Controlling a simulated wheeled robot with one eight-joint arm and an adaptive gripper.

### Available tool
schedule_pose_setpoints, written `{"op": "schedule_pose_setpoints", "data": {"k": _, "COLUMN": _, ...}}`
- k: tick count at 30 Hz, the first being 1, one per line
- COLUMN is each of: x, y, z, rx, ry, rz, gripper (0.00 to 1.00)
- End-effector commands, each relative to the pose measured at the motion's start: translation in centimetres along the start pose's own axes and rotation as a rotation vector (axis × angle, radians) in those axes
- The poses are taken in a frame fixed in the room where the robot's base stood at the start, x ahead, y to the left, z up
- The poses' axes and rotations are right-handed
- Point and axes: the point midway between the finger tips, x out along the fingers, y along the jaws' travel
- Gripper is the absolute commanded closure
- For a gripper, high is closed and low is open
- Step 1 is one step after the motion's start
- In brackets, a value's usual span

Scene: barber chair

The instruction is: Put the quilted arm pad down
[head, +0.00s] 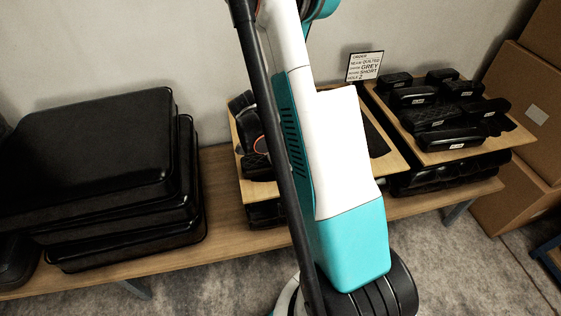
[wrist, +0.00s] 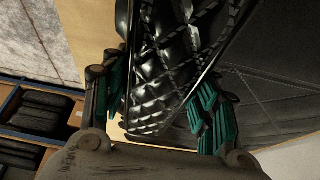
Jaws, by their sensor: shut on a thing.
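The quilted arm pad (wrist: 160,75) is black and glossy with diamond stitching and a corded edge. It shows in the wrist view, running up from between the teal-padded fingers of my gripper (wrist: 165,110). The fingers are shut on it, one on each side. The pad's upper end runs out of the picture. In the head view I cannot make out my gripper or the held pad; my arm crosses the middle. A wooden tray (head: 378,142) there, partly hidden by my arm, bears black parts, one with an orange ring.
A second wooden tray (head: 428,150) at right holds several small black pads with labels. Both stand on a long wooden bench (head: 222,221). Stacked black cushions (head: 100,150) fill its left. A printed sign (head: 365,66) stands behind. Cardboard boxes (head: 515,130) are at right.

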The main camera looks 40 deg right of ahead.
Motion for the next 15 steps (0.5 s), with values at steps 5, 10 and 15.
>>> {"op": "schedule_pose_setpoints", "data": {"k": 5, "x": 0.06, "y": 0.01, "z": 0.01, "rx": 0.000, "ry": 0.001, "rz": 0.000, "gripper": 0.83}}
{"op": "schedule_pose_setpoints", "data": {"k": 10, "x": 0.31, "y": 0.01, "z": 0.11, "rx": 0.000, "ry": 0.000, "rz": 0.000, "gripper": 0.83}}
{"op": "schedule_pose_setpoints", "data": {"k": 15, "x": 0.25, "y": 0.01, "z": 0.10, "rx": 0.000, "ry": 0.000, "rz": 0.000, "gripper": 0.25}}
